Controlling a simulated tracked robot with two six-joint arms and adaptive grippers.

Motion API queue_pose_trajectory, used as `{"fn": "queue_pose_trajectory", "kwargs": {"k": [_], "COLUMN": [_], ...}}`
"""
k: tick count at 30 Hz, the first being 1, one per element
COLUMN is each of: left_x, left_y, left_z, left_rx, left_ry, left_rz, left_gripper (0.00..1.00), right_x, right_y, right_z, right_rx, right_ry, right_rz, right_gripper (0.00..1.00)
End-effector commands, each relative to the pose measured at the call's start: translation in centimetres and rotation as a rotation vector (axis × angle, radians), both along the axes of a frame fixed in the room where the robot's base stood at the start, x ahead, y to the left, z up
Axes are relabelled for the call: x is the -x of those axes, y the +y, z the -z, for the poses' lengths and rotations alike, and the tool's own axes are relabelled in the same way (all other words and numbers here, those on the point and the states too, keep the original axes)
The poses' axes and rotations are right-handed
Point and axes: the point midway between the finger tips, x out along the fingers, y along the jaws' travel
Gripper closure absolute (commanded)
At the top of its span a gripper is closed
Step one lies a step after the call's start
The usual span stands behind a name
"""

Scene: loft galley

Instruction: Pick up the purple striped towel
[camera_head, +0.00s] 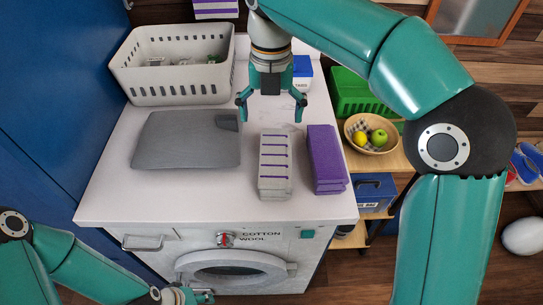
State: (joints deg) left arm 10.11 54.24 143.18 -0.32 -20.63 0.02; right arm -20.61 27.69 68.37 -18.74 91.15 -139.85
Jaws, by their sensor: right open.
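A folded light grey towel with purple stripes (274,165) lies on the white top of the washing machine (215,206), right of its middle. A folded plain purple towel (326,160) lies just right of it, with a narrow gap between them. My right gripper (270,114) is open and empty, with its fingers spread, and shows behind the striped towel, apart from it. My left gripper (190,296) is low at the bottom edge, in front of the machine and partly cut off, so its jaws are unclear.
A grey slotted basket (180,90) stands at the back left. A flat grey item (185,142) lies left of the towels. A blue and white box (302,72) stands behind my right gripper. A fruit bowl (372,146) and green crate (352,92) stand to the right.

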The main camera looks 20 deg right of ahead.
Motion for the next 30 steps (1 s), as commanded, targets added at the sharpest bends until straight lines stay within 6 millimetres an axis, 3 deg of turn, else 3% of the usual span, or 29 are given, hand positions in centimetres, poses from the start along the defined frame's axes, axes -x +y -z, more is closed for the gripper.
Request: {"fn": "queue_pose_trajectory", "kwargs": {"k": [6,12,22,30], "left_x": [0.0,0.0,0.0,0.0], "left_y": [0.0,0.0,0.0,0.0], "left_z": [1.1,1.4,1.5,1.4], "left_rx": [0.0,0.0,0.0,0.0], "left_ry": [0.001,0.0,0.0,0.0], "left_rz": [0.0,0.0,0.0,0.0], "left_gripper": [0.6,0.6,0.6,0.6], "right_x": [0.1,0.1,0.2,0.6], "right_y": [-0.1,-0.2,-0.3,-0.6], "right_z": [4.9,8.5,10.8,14.5], "right_rx": [0.001,0.002,0.001,0.001], "right_ry": [0.006,0.004,0.003,0.004], "right_rz": [0.001,0.003,0.002,0.003], "right_gripper": [0.04,0.04,0.04,0.04]}}
